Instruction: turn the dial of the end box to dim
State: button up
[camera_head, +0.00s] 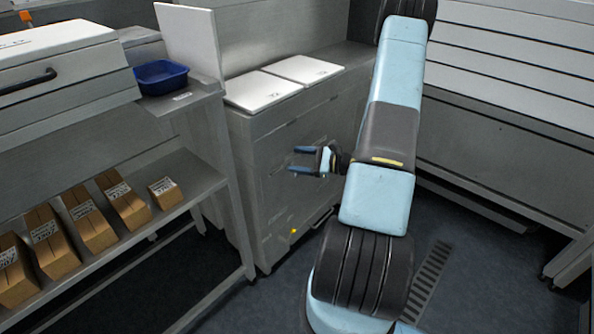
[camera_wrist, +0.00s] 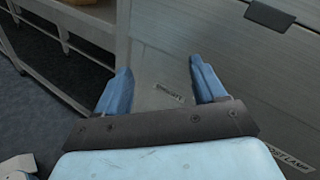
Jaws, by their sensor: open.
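My gripper (camera_head: 299,160) is open and empty, pointing left beside the front of a grey metal cabinet (camera_head: 275,215). I cannot tell whether it touches the front. In the wrist view my gripper (camera_wrist: 160,72) shows two blue fingers spread apart over a grey panel (camera_wrist: 165,45). A small printed label (camera_wrist: 168,92) lies between the fingers, too blurred to read. No dial can be made out in either view, and I cannot tell which unit is the end box.
Two white lids (camera_head: 263,89) lie on the cabinet top. A small yellow spot (camera_head: 294,231) is low on its front. At left, cardboard boxes (camera_head: 122,200) stand on a shelf below a blue bin (camera_head: 161,77). Slatted grey panels (camera_head: 510,50) close off the right.

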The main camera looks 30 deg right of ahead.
jog(key=s+d+f+m+t+h, duration=0.3)
jog(key=d+f+m+t+h, duration=0.4)
jog(key=f, duration=0.6)
jog(key=shift+m+g+y, duration=0.3)
jog(key=shift+m+g, duration=0.1)
jog(key=shift+g, duration=0.5)
jog(key=x, duration=0.9)
jog(key=d+x, duration=0.1)
jog(key=x, duration=0.3)
jog(key=shift+w+a+f, duration=0.15)
jog(key=shift+w+f, duration=0.1)
jog(key=shift+w, duration=0.2)
jog(key=shift+c, duration=0.3)
